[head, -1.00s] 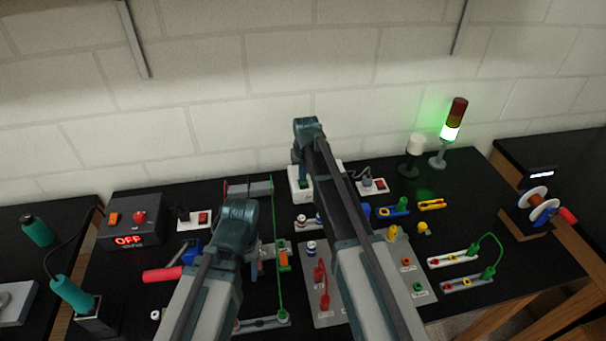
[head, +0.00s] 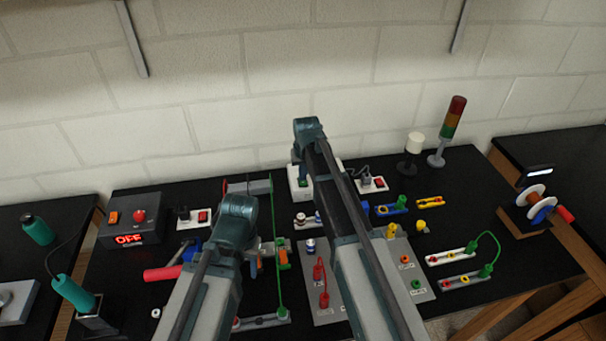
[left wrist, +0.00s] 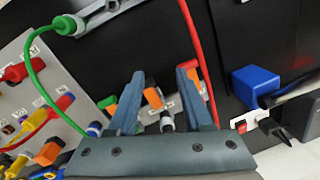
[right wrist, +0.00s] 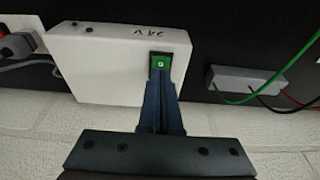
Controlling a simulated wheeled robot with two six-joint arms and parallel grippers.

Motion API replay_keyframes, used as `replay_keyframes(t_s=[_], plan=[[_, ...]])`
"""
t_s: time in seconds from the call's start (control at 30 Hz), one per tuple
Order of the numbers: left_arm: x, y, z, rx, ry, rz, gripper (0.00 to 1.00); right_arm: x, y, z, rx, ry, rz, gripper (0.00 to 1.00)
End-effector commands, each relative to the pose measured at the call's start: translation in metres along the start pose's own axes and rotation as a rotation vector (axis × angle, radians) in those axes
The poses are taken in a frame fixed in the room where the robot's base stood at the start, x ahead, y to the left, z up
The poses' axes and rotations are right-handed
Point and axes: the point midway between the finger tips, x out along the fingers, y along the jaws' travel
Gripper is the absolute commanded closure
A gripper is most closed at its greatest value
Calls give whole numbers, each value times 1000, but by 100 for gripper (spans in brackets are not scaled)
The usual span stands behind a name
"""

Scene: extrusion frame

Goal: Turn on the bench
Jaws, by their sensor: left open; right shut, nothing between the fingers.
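The white 24 V box (right wrist: 120,60) has a green switch (right wrist: 160,63). In the right wrist view my right gripper (right wrist: 160,82) is shut and empty, its fingertips at that switch; I cannot tell if they press it. In the head view the box (head: 298,190) is partly hidden by my right arm. The stack light (head: 450,132) at the back right is unlit. My left gripper (left wrist: 160,78) is open, with an orange-topped part (left wrist: 153,98) showing between its fingers. It appears not to be gripped. The grey control box (head: 130,228) shows OFF in red.
A grey panel (head: 415,262) with coloured sockets and leads lies in the middle, partly under my right arm. White switched sockets (head: 372,184) stand at the back. A red-handled tool (head: 163,273) lies left of my left arm. A wire spool (head: 535,200) stands at right.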

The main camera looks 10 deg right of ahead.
Motion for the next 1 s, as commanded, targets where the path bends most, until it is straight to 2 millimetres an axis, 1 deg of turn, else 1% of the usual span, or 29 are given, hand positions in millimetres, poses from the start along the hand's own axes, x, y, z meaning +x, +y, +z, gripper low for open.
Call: replay_keyframes(t_s=[0.03, 0.27, 0.8, 0.9, 1.0], plan=[[-7, -1, 0, 0, 0, 0, 50, -7, 0, 0, 0, 0, 0, 100], [-35, -3, 2, 1, 0, 0, 50, -36, 1, 0, 0, -1, 0, 100], [-116, -11, 7, -15, 0, 3, 50, -121, 1, 5, 0, -1, 0, 100], [-125, -12, 8, -13, -1, 3, 50, -130, 1, 5, 0, -1, 0, 100], [-128, -12, 8, -13, -1, 3, 50, -134, 1, 6, 0, -1, 0, 100]])
